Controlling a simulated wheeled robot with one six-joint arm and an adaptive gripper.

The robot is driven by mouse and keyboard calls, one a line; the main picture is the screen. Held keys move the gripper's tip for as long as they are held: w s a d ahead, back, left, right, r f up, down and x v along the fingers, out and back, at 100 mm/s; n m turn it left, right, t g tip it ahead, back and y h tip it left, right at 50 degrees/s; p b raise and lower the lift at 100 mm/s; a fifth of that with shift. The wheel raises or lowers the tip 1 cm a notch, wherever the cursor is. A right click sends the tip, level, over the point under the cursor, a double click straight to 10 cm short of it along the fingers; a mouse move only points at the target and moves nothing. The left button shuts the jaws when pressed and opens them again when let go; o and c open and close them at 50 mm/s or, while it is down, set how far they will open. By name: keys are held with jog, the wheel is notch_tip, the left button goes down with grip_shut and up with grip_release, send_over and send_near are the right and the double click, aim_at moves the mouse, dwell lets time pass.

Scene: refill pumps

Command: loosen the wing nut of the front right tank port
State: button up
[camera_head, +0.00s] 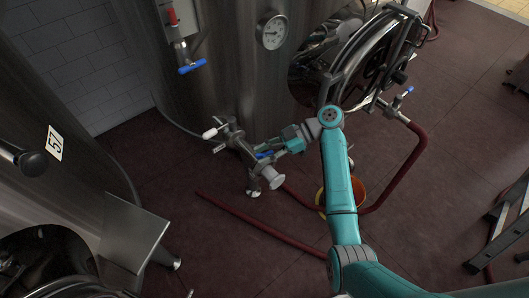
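A steel port fitting (233,136) sticks out low on the front of the large middle tank (215,85). It has a white-tipped handle (210,133) on its left and a pale round open end (273,177) below. A blue lever (264,155) shows on it beside my gripper. My teal gripper (257,149) reaches in from the right, with its fingers at this fitting. The fingers overlap the fitting, so I cannot tell whether they touch or hold any part. The wing nut is too small to make out. A second port (385,104) with a blue handle (409,90) stands further right.
A red hose (402,172) hangs from the right port towards an orange bucket (358,190), partly behind my arm. Another red hose (245,216) lies on the floor. A round manway door (365,55) is above right, a steel plate (133,232) lower left, a ladder (505,222) far right.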

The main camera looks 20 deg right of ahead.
aim_at(264, 152)
jog(key=shift+r, duration=0.1)
notch_tip(264, 152, up, 10)
jog(key=shift+f, duration=0.1)
dwell(0.5)
jog(key=shift+o, duration=0.2)
